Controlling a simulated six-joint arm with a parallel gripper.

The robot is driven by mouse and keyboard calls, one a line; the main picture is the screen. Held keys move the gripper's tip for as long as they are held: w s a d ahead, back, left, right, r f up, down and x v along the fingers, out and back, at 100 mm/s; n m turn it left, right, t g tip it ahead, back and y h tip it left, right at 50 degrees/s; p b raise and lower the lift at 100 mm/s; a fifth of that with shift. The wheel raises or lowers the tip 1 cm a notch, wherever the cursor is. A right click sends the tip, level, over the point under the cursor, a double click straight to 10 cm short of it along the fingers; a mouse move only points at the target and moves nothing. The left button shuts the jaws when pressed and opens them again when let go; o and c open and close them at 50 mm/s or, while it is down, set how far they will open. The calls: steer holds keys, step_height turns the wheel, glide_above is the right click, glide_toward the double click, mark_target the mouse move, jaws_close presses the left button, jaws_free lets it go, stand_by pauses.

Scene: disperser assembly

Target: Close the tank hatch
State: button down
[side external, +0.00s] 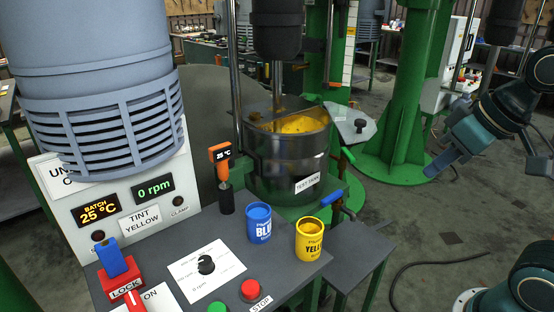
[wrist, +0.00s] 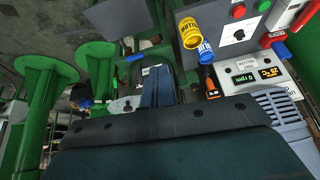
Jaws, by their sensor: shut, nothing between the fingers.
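The steel test tank (side external: 288,165) stands in the middle of the side external view, its top partly open on yellow contents (side external: 302,124). The hatch (side external: 345,115) is a pale grey plate with a black knob (side external: 360,125). It sticks out past the tank's right rim, clear of the opening. My gripper (side external: 432,171) is in the air to the right of the hatch, apart from it, pointing down and left. In the wrist view the shut fingers (wrist: 157,84) are empty, and the hatch (wrist: 123,106) shows beside them. The tank is mostly hidden there.
A mixer shaft (side external: 277,85) goes down into the tank. A blue-handled valve (side external: 333,197) is below the hatch. Blue (side external: 260,223) and yellow (side external: 309,239) paint cans and a thermometer (side external: 222,165) stand on the panel. A green column (side external: 400,100) rises behind. The floor below my gripper looks clear.

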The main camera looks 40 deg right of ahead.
steer(key=w+d+r+m, duration=0.4)
steer(key=w+d, duration=0.5)
steer(key=w, duration=0.2)
steer(key=w+d+m+t, duration=0.1)
steer(key=w+d+m, duration=0.2)
steer(key=d, duration=1.2)
steer(key=shift+w, duration=0.75)
steer(key=shift+f, duration=0.1)
steer(key=w+a+f, duration=0.3)
steer(key=w+f, duration=0.5)
steer(key=shift+w+f, duration=0.3)
steer(key=shift+f, duration=0.05)
steer(key=shift+a, duration=0.1)
